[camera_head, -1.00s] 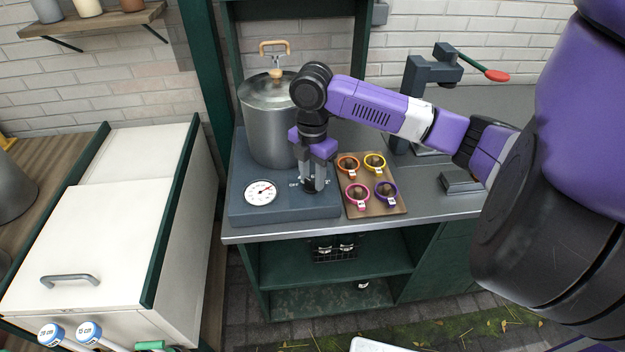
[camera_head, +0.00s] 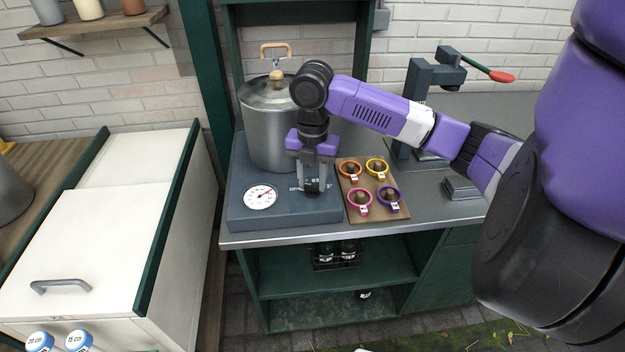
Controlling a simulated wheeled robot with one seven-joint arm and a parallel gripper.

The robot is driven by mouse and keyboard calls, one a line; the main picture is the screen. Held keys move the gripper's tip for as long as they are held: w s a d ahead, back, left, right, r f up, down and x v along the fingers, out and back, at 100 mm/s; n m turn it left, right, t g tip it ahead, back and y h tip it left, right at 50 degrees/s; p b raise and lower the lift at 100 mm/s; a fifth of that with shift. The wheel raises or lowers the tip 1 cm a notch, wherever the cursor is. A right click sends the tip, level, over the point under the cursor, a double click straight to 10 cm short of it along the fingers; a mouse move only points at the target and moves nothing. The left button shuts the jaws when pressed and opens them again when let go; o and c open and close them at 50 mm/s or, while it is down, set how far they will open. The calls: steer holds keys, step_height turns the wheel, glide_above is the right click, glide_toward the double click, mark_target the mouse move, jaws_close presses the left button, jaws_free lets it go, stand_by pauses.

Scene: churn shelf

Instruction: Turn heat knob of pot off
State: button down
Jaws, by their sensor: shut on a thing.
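The large metal pot (camera_head: 268,130) with a lid and wooden handle stands on a dark blue-grey heater base (camera_head: 240,212) on the counter. A round white dial gauge (camera_head: 260,197) is on the base's left front. The dark heat knob (camera_head: 312,187) is at the base's right front, mostly covered by my gripper. My gripper (camera_head: 313,186) points down over it, with its fingers shut on the knob.
A wooden board (camera_head: 378,209) with several coloured ring-shaped items lies just right of the base. A dark press with a red-tipped lever (camera_head: 500,76) stands behind right. A white cabinet (camera_head: 85,245) is at left.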

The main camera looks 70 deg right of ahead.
steer(key=c, duration=1)
jaws_free()
steer(key=shift+o, duration=0.2)
steer(key=shift+r+b, duration=0.3)
steer(key=shift+r, duration=3.6)
